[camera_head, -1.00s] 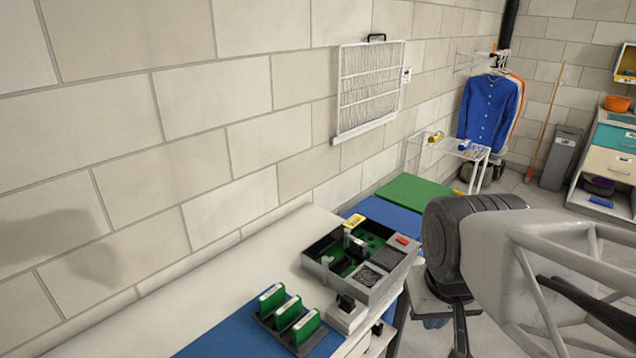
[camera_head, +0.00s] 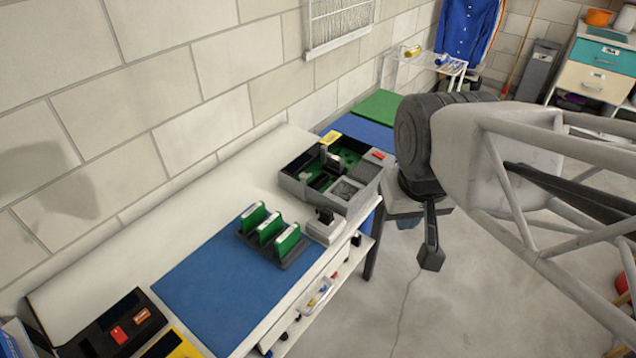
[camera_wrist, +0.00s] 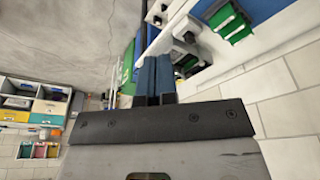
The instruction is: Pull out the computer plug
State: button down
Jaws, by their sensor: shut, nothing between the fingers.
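The computer (camera_head: 366,191) is an open grey case with a green board inside, on the far right part of the workbench. A black plug (camera_head: 325,215) stands upright in a small white block (camera_head: 326,231) at the near side of the case. My gripper (camera_head: 431,259) hangs right of the bench, over the floor, apart from the plug. In the wrist view my gripper (camera_wrist: 155,76) points toward the bench, its two dark fingers together and empty. Small black and white parts show beyond them there; I cannot tell which is the plug.
A rack (camera_head: 272,240) with green cards stands left of the white block on a blue mat (camera_head: 205,285). A black tray (camera_head: 115,325) lies at the near left. A shelf with small items runs under the bench front. The floor (camera_head: 400,310) right of the bench is clear.

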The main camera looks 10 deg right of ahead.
dwell(0.4)
jog(key=c, duration=1.2)
grip_release()
jog(key=shift+w, duration=0.15)
jog(key=o, duration=0.5)
jog(key=shift+w+a+f, duration=0.1)
jog(key=shift+w, duration=0.4)
jog(key=shift+c, duration=0.2)
jog(key=shift+o, duration=0.7)
jog(key=w+a+f+n, duration=0.1)
jog(key=w+f+n, duration=0.1)
jog(key=w, duration=0.6)
jog(key=shift+w+f+n+g, duration=0.3)
jog(key=shift+f+g, duration=0.1)
jog(key=shift+f, duration=0.05)
jog(key=n+g, duration=0.2)
jog(key=n, duration=0.4)
send_over(327, 211)
notch_tip(327, 211, down, 20)
jog(key=shift+w+f+n, duration=0.1)
jog(key=shift+f+n, duration=0.2)
jog(key=shift+f, duration=0.1)
